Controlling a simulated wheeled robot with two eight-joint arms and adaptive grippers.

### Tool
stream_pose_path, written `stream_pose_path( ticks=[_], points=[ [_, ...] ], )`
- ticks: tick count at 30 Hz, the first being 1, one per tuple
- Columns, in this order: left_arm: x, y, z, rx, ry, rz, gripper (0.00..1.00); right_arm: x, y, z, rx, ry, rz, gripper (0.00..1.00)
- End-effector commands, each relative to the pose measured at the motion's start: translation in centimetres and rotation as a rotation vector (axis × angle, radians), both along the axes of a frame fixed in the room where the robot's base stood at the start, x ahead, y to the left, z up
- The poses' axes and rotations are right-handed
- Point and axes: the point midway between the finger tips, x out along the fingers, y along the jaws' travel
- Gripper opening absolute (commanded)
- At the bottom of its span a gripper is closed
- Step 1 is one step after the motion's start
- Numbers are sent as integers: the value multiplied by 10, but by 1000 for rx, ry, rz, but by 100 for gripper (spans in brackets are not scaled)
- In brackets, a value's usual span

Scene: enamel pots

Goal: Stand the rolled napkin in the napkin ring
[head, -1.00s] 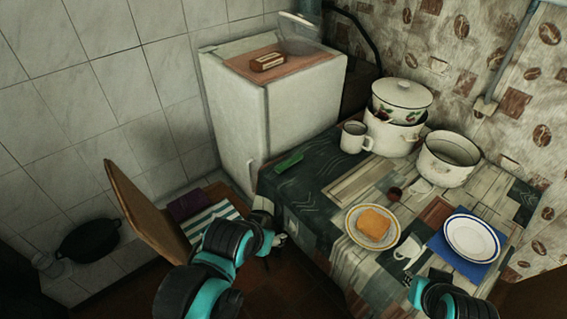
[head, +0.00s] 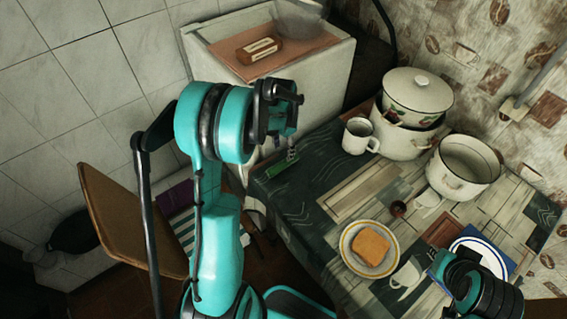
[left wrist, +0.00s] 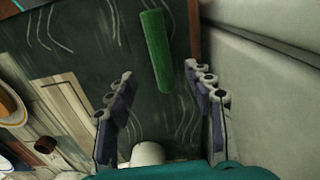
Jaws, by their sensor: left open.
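The rolled napkin (head: 281,173) is a green roll lying flat on the table near its left back corner. It also shows in the left wrist view (left wrist: 155,50). The napkin ring is a small brown ring (head: 399,208) on the table above the bread plate, and it shows at the left of the left wrist view (left wrist: 45,145). My left gripper (head: 288,142) is open and empty above the table near the roll. In its wrist view the roll lies between and beyond the fingertips (left wrist: 160,76). My right gripper (head: 440,260) is by the blue-rimmed plate, its jaws unclear.
A white mug (head: 358,136), a lidded pot (head: 415,95) and an open pot (head: 464,167) stand at the back. A plate with bread (head: 370,248), a white cup (head: 408,277) and a blue-rimmed plate (head: 480,252) are nearer. A fridge (head: 330,75) borders the table.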

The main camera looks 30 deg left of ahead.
Motion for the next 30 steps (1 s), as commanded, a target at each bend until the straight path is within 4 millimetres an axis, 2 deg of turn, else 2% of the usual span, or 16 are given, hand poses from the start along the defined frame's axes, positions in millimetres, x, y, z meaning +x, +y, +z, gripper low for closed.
stream_pose_path(
  ticks=[6,11,19,22,27,28,30],
  points=[
    [2,3,-26,-3,11,-8,53,0,0,-8,0,0,0,14],
    [2,2,-40,-3,10,-7,53,0,0,-15,0,0,0,14],
    [4,1,-80,-3,10,-6,53,0,0,-36,0,0,0,14],
    [4,1,-85,-3,10,-6,53,0,0,-38,0,0,0,14],
    [4,1,-83,-3,10,-6,53,0,0,-36,0,0,0,14],
    [4,1,-83,-3,10,-6,48,0,0,-36,0,0,0,14],
    [4,1,-83,-3,10,-6,29,0,0,-36,0,0,0,14]
  ],
)
